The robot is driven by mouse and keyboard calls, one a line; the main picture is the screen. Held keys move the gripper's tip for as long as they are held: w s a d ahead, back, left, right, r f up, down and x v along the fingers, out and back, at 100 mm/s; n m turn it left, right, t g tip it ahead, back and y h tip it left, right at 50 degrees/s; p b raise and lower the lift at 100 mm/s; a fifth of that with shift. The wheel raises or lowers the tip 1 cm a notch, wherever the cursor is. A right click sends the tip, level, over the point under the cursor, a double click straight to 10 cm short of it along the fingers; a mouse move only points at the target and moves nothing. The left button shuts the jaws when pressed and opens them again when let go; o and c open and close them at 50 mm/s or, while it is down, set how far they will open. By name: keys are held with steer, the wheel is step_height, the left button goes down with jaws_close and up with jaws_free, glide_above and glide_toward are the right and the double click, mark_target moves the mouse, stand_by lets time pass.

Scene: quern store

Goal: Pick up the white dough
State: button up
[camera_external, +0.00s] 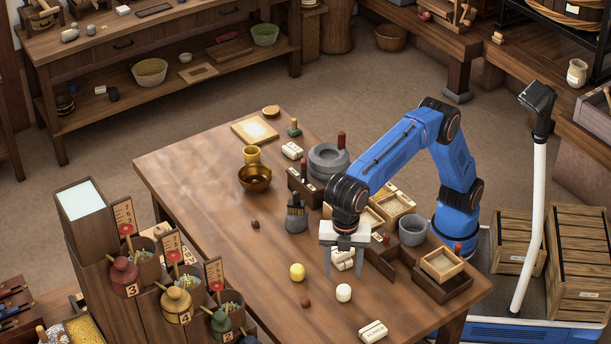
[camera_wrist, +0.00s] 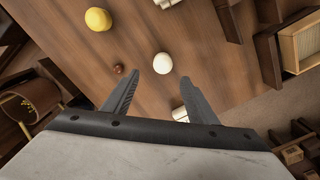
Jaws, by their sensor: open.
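The white dough (camera_external: 343,293) is a small round ball on the wooden table, near its front edge. In the wrist view the white dough (camera_wrist: 163,63) lies ahead of the fingertips, between their lines and apart from them. My gripper (camera_external: 343,272) points down above the table, a little behind the dough in the outside view. In the wrist view my gripper (camera_wrist: 153,82) has its two grey fingers spread with nothing between them. A yellow ball (camera_external: 297,272) lies left of the white dough and also shows in the wrist view (camera_wrist: 98,19).
A small brown ball (camera_external: 306,303) lies near the white dough. A labelled white block (camera_external: 373,331) is at the table's front edge. Wooden trays (camera_external: 441,264) and a grey mortar (camera_external: 412,230) stand to the right. The table's left part is mostly clear.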

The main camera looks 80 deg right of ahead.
mark_target(344, 286)
step_height(344, 286, down, 3)
steer(key=shift+f, duration=0.2)
steer(key=shift+s+d+f, duration=0.15)
steer(key=shift+f, duration=1.15)
steer(key=shift+s+d+f, duration=0.1)
steer(key=shift+d+f, duration=0.05)
steer(key=shift+f, duration=1.1)
steer(key=c, duration=1.2)
steer(key=shift+o, duration=0.2)
steer(key=shift+r, duration=0.1)
